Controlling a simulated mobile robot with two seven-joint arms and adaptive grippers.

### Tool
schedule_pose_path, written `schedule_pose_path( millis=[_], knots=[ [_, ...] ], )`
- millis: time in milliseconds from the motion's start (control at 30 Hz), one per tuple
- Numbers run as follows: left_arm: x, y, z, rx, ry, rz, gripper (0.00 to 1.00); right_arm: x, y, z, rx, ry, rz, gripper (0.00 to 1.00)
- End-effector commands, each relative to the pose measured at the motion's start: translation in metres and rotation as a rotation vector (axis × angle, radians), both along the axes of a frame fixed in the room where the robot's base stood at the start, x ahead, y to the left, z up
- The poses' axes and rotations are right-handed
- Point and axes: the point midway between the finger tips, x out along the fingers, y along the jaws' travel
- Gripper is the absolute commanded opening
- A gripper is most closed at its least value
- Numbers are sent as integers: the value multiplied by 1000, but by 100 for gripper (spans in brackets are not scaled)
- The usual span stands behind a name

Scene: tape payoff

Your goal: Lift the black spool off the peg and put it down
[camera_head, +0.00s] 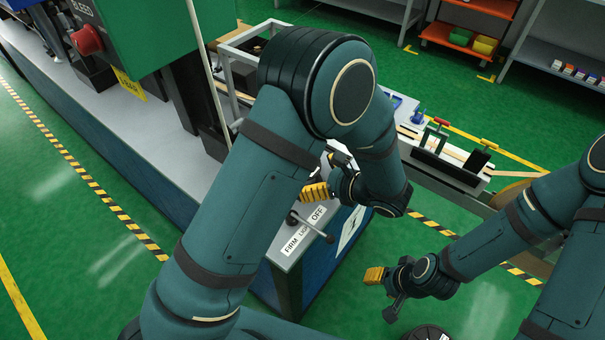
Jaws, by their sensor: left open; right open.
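I cannot make out the black spool or its peg with certainty; my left arm covers much of the middle of the view. A dark round thing (428,334) with a pale rim is cut off at the bottom edge, and I cannot tell what it is. My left gripper (322,184) is open above the corner of the grey bench, close to the "OFF" label, partly hidden by its own arm. Nothing shows between its fingers. My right gripper (380,290) is open and empty, over the green floor to the right of the bench.
The long grey bench (165,130) carries a green machine (165,30) with a red button (87,39). A small lever (310,226) rises at the bench's near end by the labels. A second line with black plates (483,158) runs behind. Shelves stand at the back right.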

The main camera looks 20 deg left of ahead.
Motion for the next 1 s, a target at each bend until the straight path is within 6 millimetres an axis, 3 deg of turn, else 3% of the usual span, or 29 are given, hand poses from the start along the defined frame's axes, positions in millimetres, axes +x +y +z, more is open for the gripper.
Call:
schedule_pose_path(
  millis=[67,200,500,733,1000],
  knots=[
    [3,9,-11,0,4,3,100,1,0,-5,0,-2,-1,47],
    [8,23,-15,1,0,2,100,1,0,-7,0,-3,-1,47],
    [10,27,-15,1,-1,0,100,1,0,-7,0,-4,-1,47],
    [10,26,-15,0,-1,0,24,1,0,-7,0,-4,-1,47],
    [10,27,-15,1,-2,2,20,1,0,-7,0,-3,-1,47]
  ],
)
